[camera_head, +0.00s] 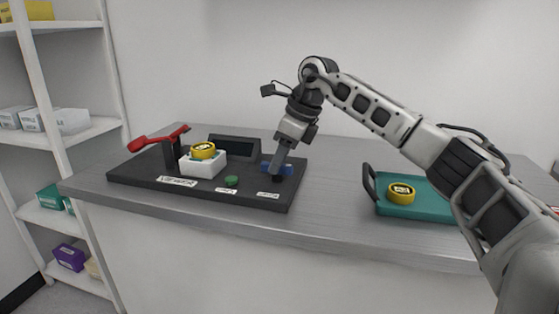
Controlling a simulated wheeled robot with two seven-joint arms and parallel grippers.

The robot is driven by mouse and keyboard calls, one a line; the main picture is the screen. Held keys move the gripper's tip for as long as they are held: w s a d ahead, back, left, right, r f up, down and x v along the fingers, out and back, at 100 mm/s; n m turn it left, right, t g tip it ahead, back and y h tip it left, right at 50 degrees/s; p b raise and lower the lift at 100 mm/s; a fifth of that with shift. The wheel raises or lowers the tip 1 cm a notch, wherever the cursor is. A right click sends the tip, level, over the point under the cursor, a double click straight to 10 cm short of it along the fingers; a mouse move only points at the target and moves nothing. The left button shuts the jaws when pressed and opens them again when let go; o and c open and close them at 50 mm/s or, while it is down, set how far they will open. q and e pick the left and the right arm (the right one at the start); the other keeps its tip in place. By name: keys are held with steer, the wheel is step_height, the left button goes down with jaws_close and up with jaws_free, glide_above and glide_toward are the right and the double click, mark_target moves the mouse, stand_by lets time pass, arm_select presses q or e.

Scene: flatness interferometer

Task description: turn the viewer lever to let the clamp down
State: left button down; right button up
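The viewer is a dark base (130,172) on the bench, with a front label that seems to read "VIEWER" (177,182). A red lever-like arm (158,139) sits raised and tilted on a dark post at its left. A yellow ring-shaped part (203,150) rests on a white block (201,166) beside the post. A small blue part (287,170) is at the base's right end. My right gripper (277,172) points down at this blue part and overlaps it; whether its fingers grip it is unclear. My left gripper is out of view.
A green button (231,181) and a dark display (233,146) are on the base. A teal tray (425,209) with a dark handle holds another yellow part (401,193) at right. Bare bench (330,205) lies between. Shelves with boxes stand at left.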

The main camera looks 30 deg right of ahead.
steer(key=shift+f, duration=0.25)
jaws_close()
